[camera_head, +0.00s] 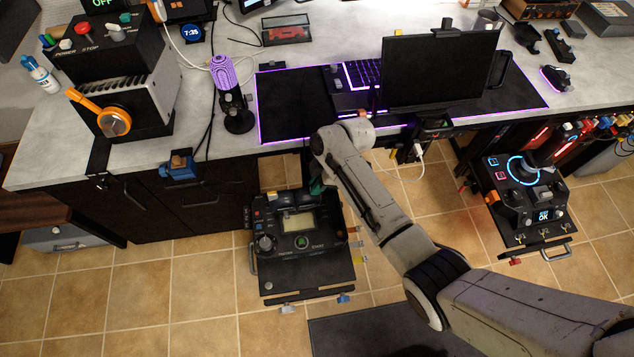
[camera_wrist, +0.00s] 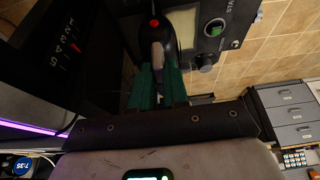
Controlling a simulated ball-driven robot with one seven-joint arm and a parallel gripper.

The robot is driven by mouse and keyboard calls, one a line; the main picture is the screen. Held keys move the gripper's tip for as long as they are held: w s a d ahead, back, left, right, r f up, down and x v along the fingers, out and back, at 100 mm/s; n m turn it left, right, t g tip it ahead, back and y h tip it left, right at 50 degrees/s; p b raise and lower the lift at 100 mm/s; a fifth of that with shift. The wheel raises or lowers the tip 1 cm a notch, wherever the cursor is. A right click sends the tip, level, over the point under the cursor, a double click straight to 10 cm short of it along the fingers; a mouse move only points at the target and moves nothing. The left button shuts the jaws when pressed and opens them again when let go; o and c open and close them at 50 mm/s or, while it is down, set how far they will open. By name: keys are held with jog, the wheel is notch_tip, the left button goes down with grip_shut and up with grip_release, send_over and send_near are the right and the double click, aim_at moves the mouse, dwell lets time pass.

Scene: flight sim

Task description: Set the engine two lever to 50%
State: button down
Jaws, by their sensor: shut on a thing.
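A dark control panel (camera_head: 300,268) with a grey screen, a knob and a green button sits low in front of the desk, at the middle of the head view. My gripper (camera_head: 317,187) reaches down to its back right corner. In the wrist view my gripper's green fingers (camera_wrist: 158,84) are shut around a grey lever (camera_wrist: 158,56), with a dark housing and a red button beyond it. The green button (camera_wrist: 213,28) shows to the right. The lever's label is not readable, so I cannot tell its engine number or exact setting. In the head view my gripper and arm hide the lever.
The desk edge (camera_head: 225,160) runs just behind the panel. A monitor (camera_head: 440,70) stands on the desk above my arm. A second panel with a blue ring (camera_head: 523,170) is at the right. A box with an orange lever (camera_head: 112,122) stands at the left. Tiled floor is open below.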

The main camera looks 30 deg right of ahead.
jog(key=shift+w, duration=0.1)
jog(key=c, duration=1.1)
grip_release()
jog(key=v, duration=1)
jog(key=shift+d+r, duration=0.2)
jog(key=shift+r, duration=0.15)
jog(key=s+a+f+m+h, duration=0.25)
jog(key=s+m, duration=0.55)
jog(key=s, duration=0.8)
jog(key=s+d+m, duration=0.2)
jog(key=s, duration=0.2)
jog(key=s+d+r+m+h, duration=0.1)
jog(key=s+m, duration=0.1)
jog(key=s, duration=0.2)
jog(key=s+d+r+m+h, duration=0.1)
jog(key=s+d+m, duration=0.1)
jog(key=s, duration=0.2)
jog(key=shift+s+d+m, duration=0.3)
jog(key=shift+s+m, duration=0.05)
jog(key=shift+m, duration=0.05)
